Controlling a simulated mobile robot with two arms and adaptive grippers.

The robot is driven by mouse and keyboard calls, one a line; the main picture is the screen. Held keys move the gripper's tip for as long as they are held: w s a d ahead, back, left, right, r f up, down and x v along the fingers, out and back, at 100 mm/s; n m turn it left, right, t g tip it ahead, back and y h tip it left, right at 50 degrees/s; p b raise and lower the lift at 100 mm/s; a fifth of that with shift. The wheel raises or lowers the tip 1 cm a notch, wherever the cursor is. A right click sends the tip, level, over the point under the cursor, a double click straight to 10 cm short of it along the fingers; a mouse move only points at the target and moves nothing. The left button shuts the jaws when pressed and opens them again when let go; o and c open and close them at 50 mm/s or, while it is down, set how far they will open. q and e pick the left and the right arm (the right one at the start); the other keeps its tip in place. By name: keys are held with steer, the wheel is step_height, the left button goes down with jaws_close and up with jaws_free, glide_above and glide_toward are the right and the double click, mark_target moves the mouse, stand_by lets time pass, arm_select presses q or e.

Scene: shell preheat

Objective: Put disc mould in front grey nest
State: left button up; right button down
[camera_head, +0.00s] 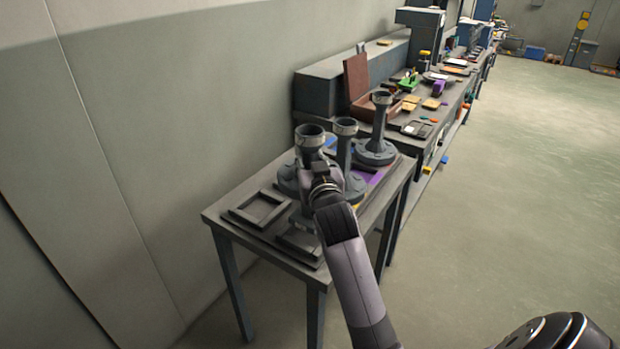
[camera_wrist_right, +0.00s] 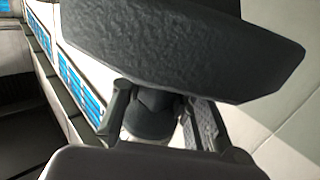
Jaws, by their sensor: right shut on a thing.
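My right gripper (camera_head: 314,168) is shut on the neck of a dark grey mould (camera_head: 309,134) with a cup-like top, over the table. The wrist view shows the neck (camera_wrist_right: 150,118) between the two fingers, with a broad dark part (camera_wrist_right: 180,45) of the mould beyond. The arm hides much of its lower part; I cannot tell whether it is lifted. Two similar moulds with round bases, a middle one (camera_head: 345,130) and a far one (camera_head: 380,118), stand to the right. A square grey nest (camera_head: 236,212) lies empty at the left; another grey nest (camera_head: 296,250) is partly hidden by my arm.
The small dark table (camera_head: 222,224) stands by the wall. Purple (camera_head: 374,178) and blue patches show near the moulds. A long bench behind holds an open brown box (camera_head: 357,76) and several small items. The floor to the right is clear.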

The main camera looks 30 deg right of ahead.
steer(key=shift+f, duration=2.6)
steer(key=c, duration=1.2)
jaws_free()
steer(key=shift+f, duration=0.1)
steer(key=shift+c, duration=0.2)
steer(key=b+v, duration=0.1)
steer(key=v, duration=1.1)
steer(key=shift+b, duration=0.35)
